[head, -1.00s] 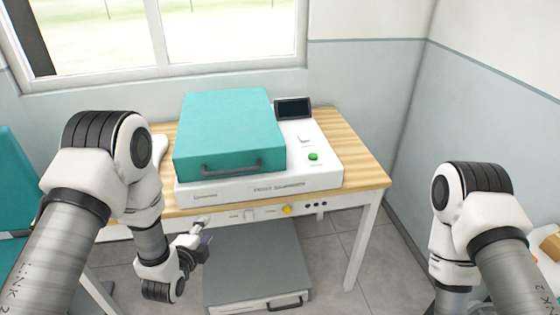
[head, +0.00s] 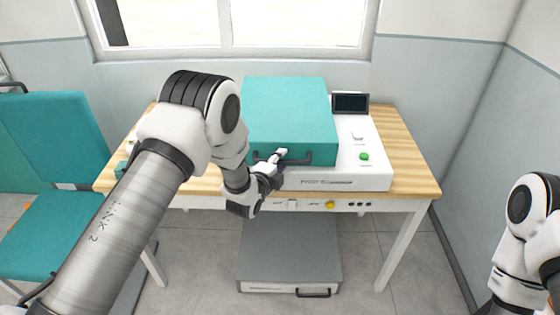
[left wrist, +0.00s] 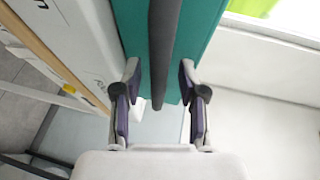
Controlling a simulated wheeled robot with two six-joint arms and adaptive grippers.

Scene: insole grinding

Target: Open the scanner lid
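The scanner has a teal lid (head: 288,115), which is down on the white scanner body (head: 368,150) on the table. A dark bar handle (head: 305,160) runs along the lid's front face. My left gripper (head: 279,156) is at the left end of this handle. In the left wrist view, the two fingers of my left gripper (left wrist: 160,85) stand apart, with the dark handle (left wrist: 163,40) between them and visible gaps on both sides. The teal lid (left wrist: 205,35) is behind the handle. My right arm shows at the right edge, but its gripper is out of view.
The scanner stands on a wooden table (head: 412,172) with a small dark screen (head: 351,103) and a green button (head: 364,156) to the lid's right. A teal chair (head: 55,140) is at the left. A grey box (head: 290,250) is under the table.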

